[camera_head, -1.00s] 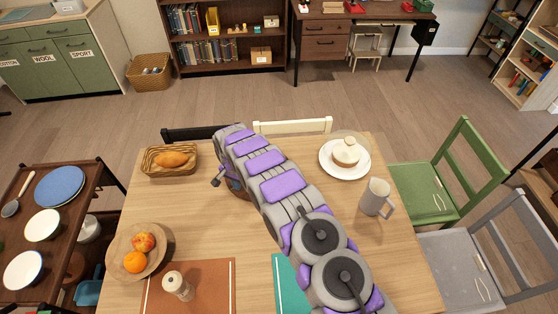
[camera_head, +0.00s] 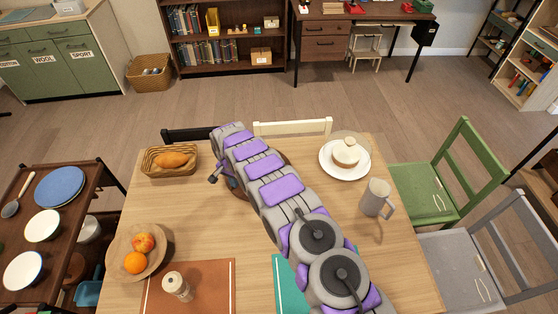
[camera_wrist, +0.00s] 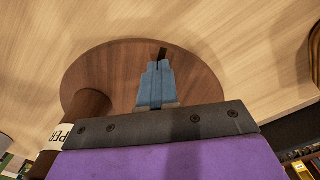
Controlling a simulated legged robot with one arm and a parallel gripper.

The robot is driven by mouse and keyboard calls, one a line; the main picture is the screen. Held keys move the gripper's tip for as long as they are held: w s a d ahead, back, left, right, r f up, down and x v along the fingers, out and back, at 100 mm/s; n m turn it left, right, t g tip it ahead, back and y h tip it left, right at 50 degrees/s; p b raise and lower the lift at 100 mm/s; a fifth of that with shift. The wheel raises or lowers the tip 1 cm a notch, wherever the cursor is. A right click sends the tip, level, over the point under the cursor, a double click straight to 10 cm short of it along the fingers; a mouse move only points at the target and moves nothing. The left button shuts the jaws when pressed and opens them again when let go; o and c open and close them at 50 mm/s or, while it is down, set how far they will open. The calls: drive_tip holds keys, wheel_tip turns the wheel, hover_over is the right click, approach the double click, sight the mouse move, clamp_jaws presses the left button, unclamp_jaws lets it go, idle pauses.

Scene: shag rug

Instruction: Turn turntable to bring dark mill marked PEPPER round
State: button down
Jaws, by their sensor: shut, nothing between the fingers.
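The turntable (camera_wrist: 205,82) is a round brown wooden disc in the wrist view. In the head view my arm covers most of it, and only slivers of its edge (camera_head: 238,191) show. The dark mill (camera_wrist: 88,104) is a brown cylinder at the disc's left side in the wrist view.
A pale shaker (camera_head: 176,287) stands on the orange placemat (camera_head: 212,280). A fruit bowl (camera_head: 119,258), a bread basket (camera_head: 152,164), a cake plate (camera_head: 329,166) and a grey mug (camera_head: 375,197) stand around the table. Bare wood lies between the basket and my arm.

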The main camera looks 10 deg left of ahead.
drive_tip(key=shift+f, duration=0.5)
drive_tip(key=shift+r+p, duration=0.7)
drive_tip(key=shift+r, duration=1.85)
drive_tip(key=shift+a+r+p, duration=0.1)
drive_tip(key=shift+r+p, duration=0.2)
drive_tip(key=shift+r, duration=0.5)
drive_tip(key=shift+r, duration=0.1)
